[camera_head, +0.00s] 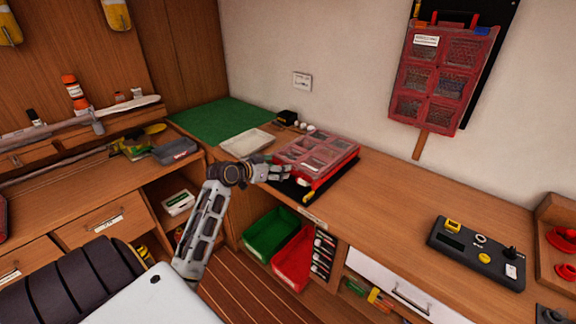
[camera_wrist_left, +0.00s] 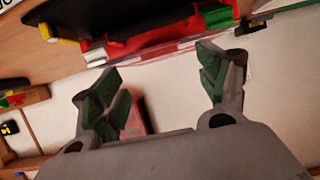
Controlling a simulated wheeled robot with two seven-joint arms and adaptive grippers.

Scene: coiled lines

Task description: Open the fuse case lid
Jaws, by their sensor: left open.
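The red fuse case (camera_head: 318,155), with a see-through compartmented lid (camera_head: 322,148), lies on a dark mat (camera_head: 294,190) on the bench. Its lid looks down. My left gripper (camera_head: 280,172) is at the case's left front edge, with its fingers close to the rim; I cannot tell whether they touch. In the left wrist view the gripper (camera_wrist_left: 165,82) is open with nothing between its fingertips, and a red and clear edge of what looks like the case (camera_wrist_left: 150,48) runs just beyond them. My right gripper is not in view.
A pale tray (camera_head: 247,142) and a green mat (camera_head: 222,121) lie left of the case. A similar red case (camera_head: 440,75) hangs on the wall. A dark control box (camera_head: 475,252) stands at the right. The bench between is clear. Green and red bins (camera_head: 270,233) sit below.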

